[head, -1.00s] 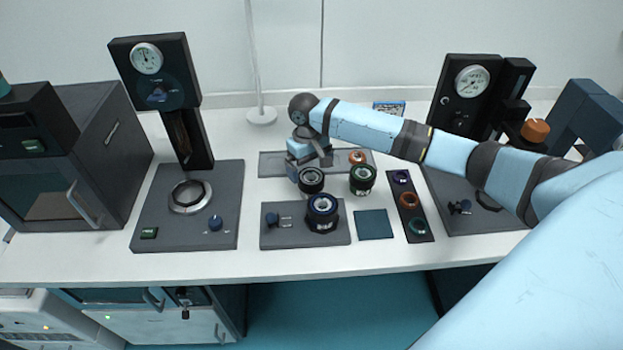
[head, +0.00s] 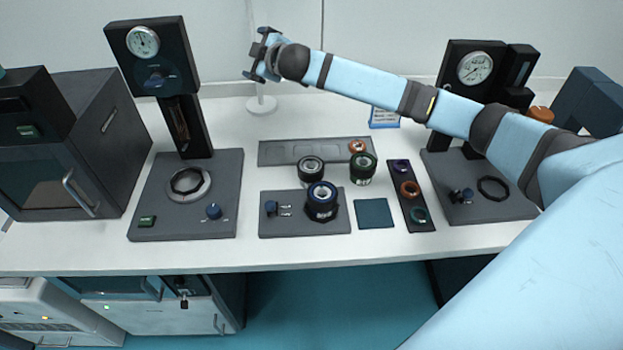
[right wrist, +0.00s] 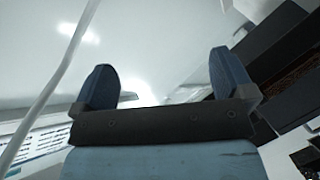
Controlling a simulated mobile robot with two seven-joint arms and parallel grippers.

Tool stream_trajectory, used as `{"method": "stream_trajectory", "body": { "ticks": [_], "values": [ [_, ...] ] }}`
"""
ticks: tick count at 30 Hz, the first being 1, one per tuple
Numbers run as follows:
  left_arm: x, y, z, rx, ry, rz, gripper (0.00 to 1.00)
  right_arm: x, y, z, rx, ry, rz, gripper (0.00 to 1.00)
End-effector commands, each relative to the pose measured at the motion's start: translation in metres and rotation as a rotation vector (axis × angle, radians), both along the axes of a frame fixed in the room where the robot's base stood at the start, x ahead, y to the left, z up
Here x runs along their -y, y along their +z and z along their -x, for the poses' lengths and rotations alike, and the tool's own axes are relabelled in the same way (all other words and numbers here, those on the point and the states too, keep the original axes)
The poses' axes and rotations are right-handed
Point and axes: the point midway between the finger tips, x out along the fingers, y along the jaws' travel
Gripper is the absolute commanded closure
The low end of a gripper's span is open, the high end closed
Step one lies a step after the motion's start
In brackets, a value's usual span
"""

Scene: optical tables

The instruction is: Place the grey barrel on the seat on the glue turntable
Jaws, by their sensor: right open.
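The barrel with a grey ring on top, which looks like the grey barrel (head: 311,167), stands upright on the table behind the middle plate. My right gripper (head: 256,56) is raised well above and to the left of it, apart from every barrel. In the right wrist view my right gripper (right wrist: 166,88) has its two fingers wide apart with nothing between them. A blue-ringed barrel (head: 321,201) stands on the middle grey plate (head: 284,228), beside a blue knob. I cannot tell for sure which fixture is the glue turntable. My left gripper is not in view.
A green-ringed barrel (head: 363,169) stands right of the grey one. A gauge stand (head: 157,75) with a round seat (head: 187,184) is at left, another gauge stand (head: 473,75) at right. A ring strip (head: 420,225) and a teal mat (head: 374,214) lie between. A thin lamp pole (head: 254,60) rises behind.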

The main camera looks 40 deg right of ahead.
Motion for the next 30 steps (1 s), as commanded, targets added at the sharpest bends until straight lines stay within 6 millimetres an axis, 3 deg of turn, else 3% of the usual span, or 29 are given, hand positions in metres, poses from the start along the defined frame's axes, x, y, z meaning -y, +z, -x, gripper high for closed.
{"method": "stream_trajectory", "body": {
  "ticks": [3,6,10,13,16,19,22,23,27,30],
  "values": [
    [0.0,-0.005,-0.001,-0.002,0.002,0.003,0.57,-0.038,0.044,0.002,0.305,0.251,0.292,0.0],
    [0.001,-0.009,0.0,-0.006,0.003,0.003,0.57,-0.077,0.066,0.019,0.543,0.472,0.57,0.0],
    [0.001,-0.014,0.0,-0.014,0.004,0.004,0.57,-0.124,0.067,0.056,0.82,0.772,0.952,0.0],
    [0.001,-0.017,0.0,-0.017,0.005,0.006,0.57,-0.148,0.045,0.088,1.002,1.021,1.253,0.0],
    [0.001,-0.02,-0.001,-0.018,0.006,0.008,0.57,-0.156,0.01,0.117,1.146,1.294,1.544,0.0],
    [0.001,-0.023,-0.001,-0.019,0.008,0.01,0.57,-0.146,-0.031,0.14,1.246,1.6,1.815,0.0],
    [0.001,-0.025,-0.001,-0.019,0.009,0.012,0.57,-0.116,-0.069,0.155,1.278,1.948,2.048,0.0],
    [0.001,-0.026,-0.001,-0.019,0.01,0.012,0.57,-0.105,-0.079,0.158,-1.22,-1.975,-2.019,0.0],
    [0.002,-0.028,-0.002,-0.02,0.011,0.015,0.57,-0.049,-0.103,0.167,-0.866,-1.903,-1.683,0.0],
    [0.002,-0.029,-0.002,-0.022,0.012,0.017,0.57,-0.018,-0.106,0.17,-0.695,-1.879,-1.514,0.0]
  ]
}}
